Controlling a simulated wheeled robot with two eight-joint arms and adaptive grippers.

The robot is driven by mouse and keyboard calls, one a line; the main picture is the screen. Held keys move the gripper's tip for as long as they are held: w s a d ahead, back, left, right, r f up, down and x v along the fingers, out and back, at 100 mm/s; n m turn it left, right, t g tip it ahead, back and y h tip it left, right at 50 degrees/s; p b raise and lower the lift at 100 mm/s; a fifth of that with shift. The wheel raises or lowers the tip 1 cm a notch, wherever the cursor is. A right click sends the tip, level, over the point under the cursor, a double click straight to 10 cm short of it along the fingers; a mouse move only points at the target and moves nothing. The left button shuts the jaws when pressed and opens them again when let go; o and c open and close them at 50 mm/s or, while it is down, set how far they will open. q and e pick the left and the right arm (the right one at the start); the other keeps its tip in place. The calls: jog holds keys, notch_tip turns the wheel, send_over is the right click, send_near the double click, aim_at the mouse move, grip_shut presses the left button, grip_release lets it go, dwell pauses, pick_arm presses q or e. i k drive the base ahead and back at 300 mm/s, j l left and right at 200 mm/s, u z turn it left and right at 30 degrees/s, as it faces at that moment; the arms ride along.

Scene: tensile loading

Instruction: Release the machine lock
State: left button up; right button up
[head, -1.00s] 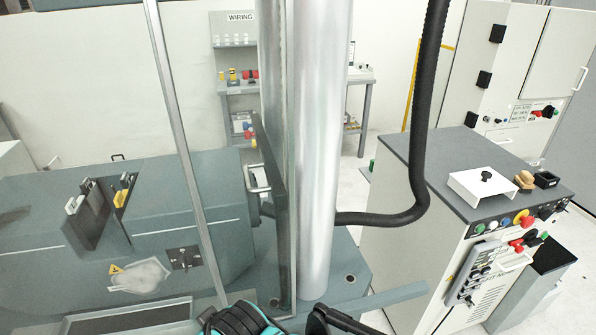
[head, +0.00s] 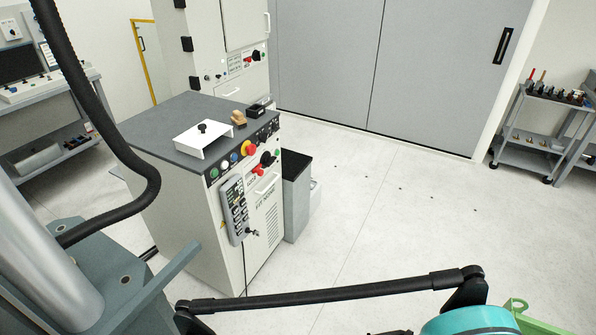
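The control cabinet (head: 190,195) stands left of centre, white with a dark grey top. Its upper front panel carries green and blue buttons, a red and yellow emergency stop button (head: 249,148) and a black and red rotary switch (head: 267,159). A grey handheld pendant (head: 236,208) with several buttons hangs on the cabinet's front. I cannot tell which part is the machine lock. Part of my own arm crosses the bottom of the view. Neither gripper is in view.
A white bracket (head: 203,140) with a black knob lies on the cabinet top. The machine's silver column (head: 45,255) and a black hose (head: 110,130) are at left. A tool cart (head: 540,125) stands at far right. The floor (head: 400,215) between is clear.

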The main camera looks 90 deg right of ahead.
aim_at(260, 173)
jog(key=j+z, duration=0.2)
jog(key=z, duration=2.3)
jog(key=k+j+z, duration=0.35)
jog(key=j, duration=0.25)
jog(key=i+l+z, duration=0.15)
jog(key=i+l, duration=0.7)
jog(key=i+l+z, duration=0.1)
jog(key=i+l, duration=0.75)
jog(key=i, duration=0.1)
